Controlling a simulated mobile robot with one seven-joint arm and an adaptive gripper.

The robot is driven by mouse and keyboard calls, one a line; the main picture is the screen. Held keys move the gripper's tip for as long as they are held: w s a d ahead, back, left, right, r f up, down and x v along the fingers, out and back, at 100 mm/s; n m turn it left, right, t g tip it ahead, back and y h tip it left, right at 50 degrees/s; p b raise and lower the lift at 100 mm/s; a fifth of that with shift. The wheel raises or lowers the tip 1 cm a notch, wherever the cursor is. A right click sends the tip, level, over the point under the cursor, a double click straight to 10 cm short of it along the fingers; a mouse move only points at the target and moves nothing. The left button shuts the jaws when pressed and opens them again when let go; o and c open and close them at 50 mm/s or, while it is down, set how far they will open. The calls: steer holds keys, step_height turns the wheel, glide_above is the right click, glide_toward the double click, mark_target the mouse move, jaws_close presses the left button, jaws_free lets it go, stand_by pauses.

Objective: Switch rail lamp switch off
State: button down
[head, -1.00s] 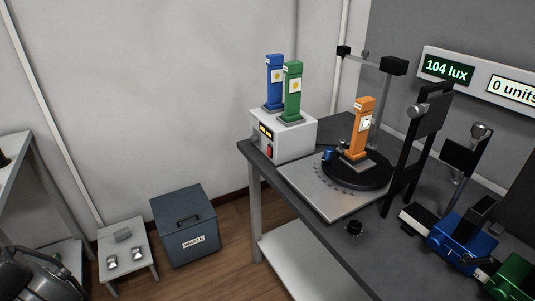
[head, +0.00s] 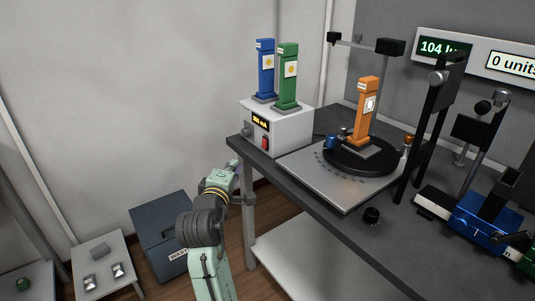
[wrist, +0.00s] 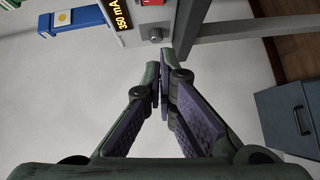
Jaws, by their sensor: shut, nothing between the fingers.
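A red switch (head: 265,143) sits on the front of a white box (head: 292,132), which stands at the left corner of the bench. Its on or off position is too small to tell. It also shows at the top edge of the wrist view (wrist: 150,3), partly cut off. Above it in the head view is a lit amber display (head: 261,123), reading 350 mA in the wrist view (wrist: 122,14). My gripper (head: 235,166) is shut and empty, in front of and below the box, apart from the switch.
Blue (head: 265,68) and green (head: 288,77) posts stand on the box. An orange post (head: 367,110) stands on a black turntable (head: 385,165). The bench's front edge and leg (head: 249,205) are close to my gripper. A grey waste bin (head: 160,220) stands on the floor.

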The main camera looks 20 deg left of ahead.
mark_target(254, 161)
steer(key=shift+w+d+f+p, duration=0.3)
steer(key=shift+w+p, duration=0.25)
steer(key=shift+w, duration=1.6)
steer(key=shift+w+d+f+p, duration=0.15)
steer(key=shift+w+f+p, duration=0.25)
steer(key=shift+w, duration=1.8)
steer(key=shift+w+d+f+p, duration=0.25)
steer(key=shift+w+p, duration=0.4)
steer(key=shift+w, duration=1.5)
